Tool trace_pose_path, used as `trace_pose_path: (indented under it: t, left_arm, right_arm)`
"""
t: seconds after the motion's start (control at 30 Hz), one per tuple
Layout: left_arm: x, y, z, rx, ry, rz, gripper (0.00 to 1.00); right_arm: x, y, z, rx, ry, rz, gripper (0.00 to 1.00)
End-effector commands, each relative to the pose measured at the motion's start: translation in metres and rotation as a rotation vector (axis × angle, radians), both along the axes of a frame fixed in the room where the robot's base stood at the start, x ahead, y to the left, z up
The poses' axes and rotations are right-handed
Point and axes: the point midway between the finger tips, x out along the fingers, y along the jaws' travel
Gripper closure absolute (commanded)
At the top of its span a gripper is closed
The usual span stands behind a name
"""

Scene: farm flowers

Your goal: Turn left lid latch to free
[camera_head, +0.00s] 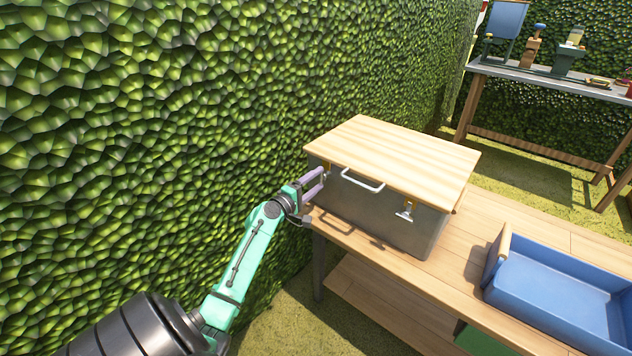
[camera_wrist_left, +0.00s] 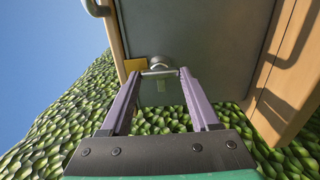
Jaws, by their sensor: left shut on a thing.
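A grey metal box (camera_head: 385,218) with a flat wooden lid (camera_head: 400,147) stands on the wooden table; the lid is down. The left lid latch (camera_head: 327,167), silver with a yellow plate, is on the box front near its left end. My left gripper (camera_head: 318,185), with purple fingers, is at this latch and partly hides it. In the left wrist view, the latch's silver bar (camera_wrist_left: 160,72) spans between the two fingertips (camera_wrist_left: 160,78), and the gripper is shut on it. The right lid latch (camera_head: 405,211) is near the box's right end. My right gripper is not in view.
A silver handle (camera_head: 362,182) is on the front between the latches. A blue tray (camera_head: 560,292) stands on the wooden table (camera_head: 470,238) at right. A green hedge (camera_head: 200,110) rises close behind my left arm. Another bench (camera_head: 545,79) with tools stands at the back right.

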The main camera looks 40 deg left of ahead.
Motion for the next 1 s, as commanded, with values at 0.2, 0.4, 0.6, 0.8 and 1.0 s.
trace_pose_path:
  t: [0.2,0.4,0.6,0.8,1.0]
  left_arm:
    - [0.0,0.0,-0.001,-0.003,0.001,0.001,0.07]
    - [0.0,0.0,0.0,-0.001,0.0,0.0,0.07]
    - [-0.006,0.0,-0.001,-0.001,0.001,0.001,0.07]
    - [-0.049,-0.001,-0.004,-0.001,0.004,0.001,0.07]
    - [-0.109,-0.002,-0.006,-0.002,0.004,0.002,0.07]
  right_arm:
    - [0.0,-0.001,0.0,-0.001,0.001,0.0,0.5]
    - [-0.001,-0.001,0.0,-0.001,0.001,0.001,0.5]
    - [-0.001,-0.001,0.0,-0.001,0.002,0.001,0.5]
    - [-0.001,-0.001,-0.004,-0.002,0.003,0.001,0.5]
    - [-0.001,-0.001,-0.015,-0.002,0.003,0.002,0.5]
